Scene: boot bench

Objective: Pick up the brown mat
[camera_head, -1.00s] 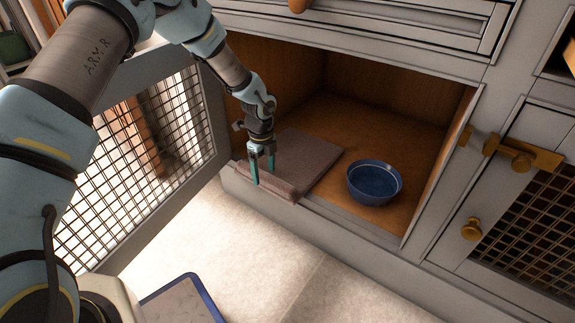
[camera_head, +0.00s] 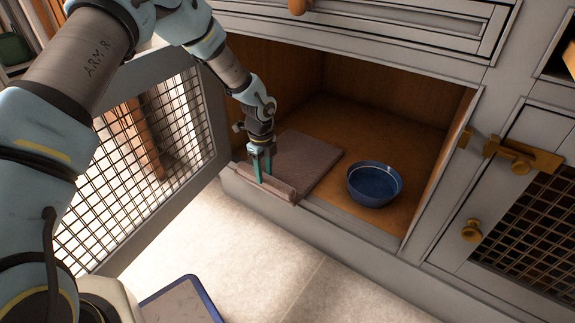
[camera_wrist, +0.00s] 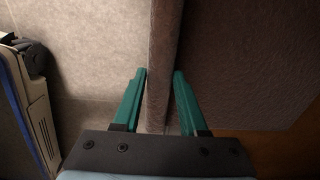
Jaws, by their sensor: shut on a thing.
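The brown mat (camera_head: 311,163) lies on the floor of the open cupboard, at its left side, with its front edge at the cupboard's front lip. My gripper (camera_head: 263,170) points down at the mat's front edge and is shut on it. In the wrist view, my gripper (camera_wrist: 160,74) has one green finger on each side of the mat's edge (camera_wrist: 163,50), and the mat's wide face (camera_wrist: 240,60) spreads to the right. The back left part of the mat is partly hidden by my arm.
A blue bowl (camera_head: 374,183) stands on the cupboard floor right of the mat. The open mesh door (camera_head: 140,150) is at the left. A brass latch (camera_head: 521,154) sits on the closed door at the right.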

